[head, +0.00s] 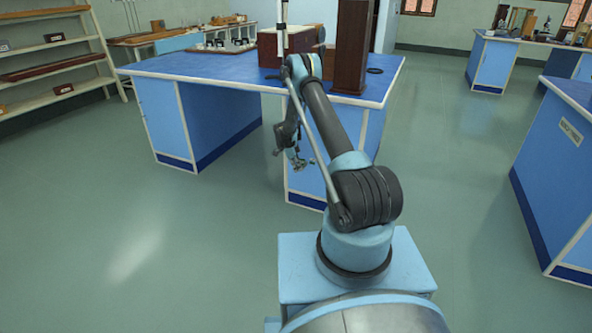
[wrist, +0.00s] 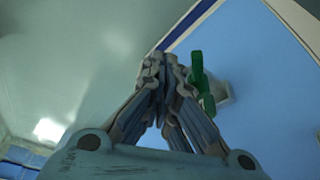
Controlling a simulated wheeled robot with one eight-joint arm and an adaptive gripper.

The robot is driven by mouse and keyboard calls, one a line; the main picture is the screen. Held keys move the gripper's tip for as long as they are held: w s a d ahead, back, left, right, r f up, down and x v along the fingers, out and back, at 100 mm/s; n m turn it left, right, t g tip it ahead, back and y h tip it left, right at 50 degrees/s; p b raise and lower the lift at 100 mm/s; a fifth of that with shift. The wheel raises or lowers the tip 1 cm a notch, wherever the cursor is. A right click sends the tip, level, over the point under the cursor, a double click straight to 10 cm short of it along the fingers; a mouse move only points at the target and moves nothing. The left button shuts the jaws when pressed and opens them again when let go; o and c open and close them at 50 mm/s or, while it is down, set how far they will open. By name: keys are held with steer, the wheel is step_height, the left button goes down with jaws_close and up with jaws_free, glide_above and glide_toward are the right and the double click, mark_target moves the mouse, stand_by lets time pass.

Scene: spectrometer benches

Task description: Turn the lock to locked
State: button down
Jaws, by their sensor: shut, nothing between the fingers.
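My gripper (wrist: 163,62) is shut, its fingers together and empty in the wrist view. A green handle (wrist: 197,72), which looks like the lock's turning part, stands just right of the fingertips. It sits on a pale grey mount (wrist: 222,95) on the blue bench panel (wrist: 262,80). The right finger hides part of the handle, and I cannot tell if they touch. In the head view my gripper (head: 299,160) hangs low in front of the blue bench's end panel; the lock is too small to make out there. The lock's state cannot be read.
The blue-topped bench (head: 200,67) carries a brown box (head: 268,48), a tall dark wooden block (head: 351,45) and a black ring (head: 375,71). Another blue bench (head: 560,160) stands at right. Shelves (head: 50,68) stand at far left. The green floor (head: 120,240) at left is clear.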

step_height(320, 180, up, 9)
steer(key=shift+w+r, duration=0.2)
steer(key=shift+w, duration=0.15)
stand_by(0.3)
steer(key=shift+a, duration=0.1)
